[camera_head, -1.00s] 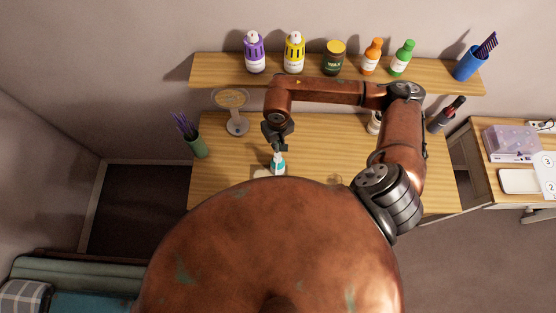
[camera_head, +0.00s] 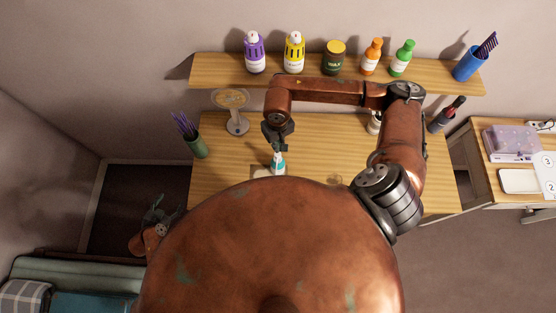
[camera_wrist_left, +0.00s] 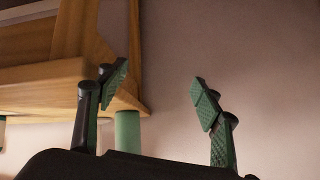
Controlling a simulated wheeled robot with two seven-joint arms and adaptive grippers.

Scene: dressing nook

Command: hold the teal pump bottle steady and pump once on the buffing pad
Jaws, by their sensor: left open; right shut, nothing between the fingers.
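The teal pump bottle (camera_head: 278,163) stands on the wooden table, partly covered from above by my right gripper (camera_head: 277,146). The right gripper is shut with nothing between its fingers, right at the bottle's top; I cannot tell whether it touches the pump. A small pale patch (camera_head: 259,171) beside the bottle's base may be the buffing pad, mostly hidden by my body. My left gripper (camera_head: 158,208) is low at the left, off the table and well apart from the bottle. In the left wrist view its fingers (camera_wrist_left: 160,98) are spread and empty.
A green cup with purple stems (camera_head: 198,147) stands at the table's left edge; a round sign on a stand (camera_head: 236,125) is behind. Several bottles line the shelf (camera_head: 220,75). The table's left middle (camera_head: 222,180) is clear.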

